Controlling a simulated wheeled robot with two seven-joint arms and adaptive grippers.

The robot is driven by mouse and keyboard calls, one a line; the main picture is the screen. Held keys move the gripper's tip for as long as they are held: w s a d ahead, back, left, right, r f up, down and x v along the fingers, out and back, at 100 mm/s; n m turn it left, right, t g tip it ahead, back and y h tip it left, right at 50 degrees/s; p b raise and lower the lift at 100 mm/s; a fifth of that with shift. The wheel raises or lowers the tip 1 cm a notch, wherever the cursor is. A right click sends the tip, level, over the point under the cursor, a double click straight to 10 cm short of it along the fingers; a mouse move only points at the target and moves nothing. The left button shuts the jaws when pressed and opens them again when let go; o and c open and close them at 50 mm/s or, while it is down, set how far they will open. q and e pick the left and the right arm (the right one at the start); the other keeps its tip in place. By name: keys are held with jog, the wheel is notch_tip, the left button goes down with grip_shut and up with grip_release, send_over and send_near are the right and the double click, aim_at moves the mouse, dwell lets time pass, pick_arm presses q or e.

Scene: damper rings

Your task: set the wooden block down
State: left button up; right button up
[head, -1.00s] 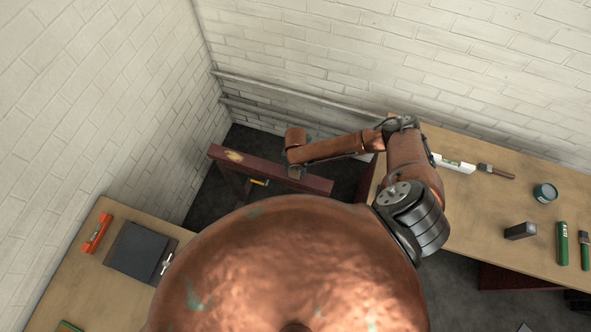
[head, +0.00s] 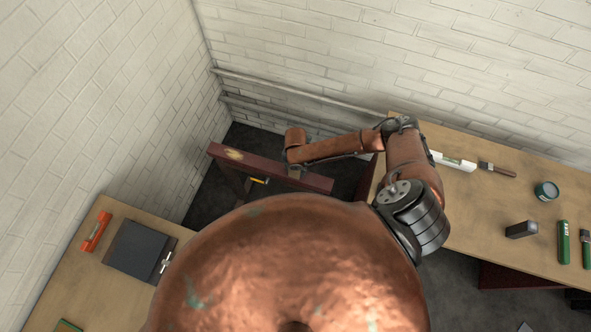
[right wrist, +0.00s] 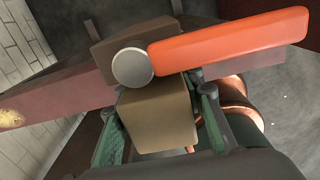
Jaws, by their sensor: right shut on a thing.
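The wooden block (right wrist: 158,115) is brown and boxy. It sits between the two green-padded fingers of my right gripper (right wrist: 160,130) in the right wrist view, and the gripper is shut on it. In the head view my right arm reaches over a dark red beam (head: 235,156), and its wrist hides most of the gripper and the block. The beam also shows behind the block in the right wrist view (right wrist: 70,98). I cannot tell whether the block touches the beam. My left gripper is in neither view.
An orange bar (right wrist: 230,40) and a grey disc (right wrist: 132,68) lie close beyond the block. A yellow-handled item (head: 259,181) shows by the beam. A right bench (head: 480,215) holds several tools; a left bench (head: 85,280) holds a dark pad (head: 137,250).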

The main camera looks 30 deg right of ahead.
jog(key=shift+f, duration=0.25)
jog(key=o, duration=1.3)
jog(key=shift+o, duration=0.2)
notch_tip(320, 180, up, 12)
grip_shut()
dwell(0.6)
dwell(1.1)
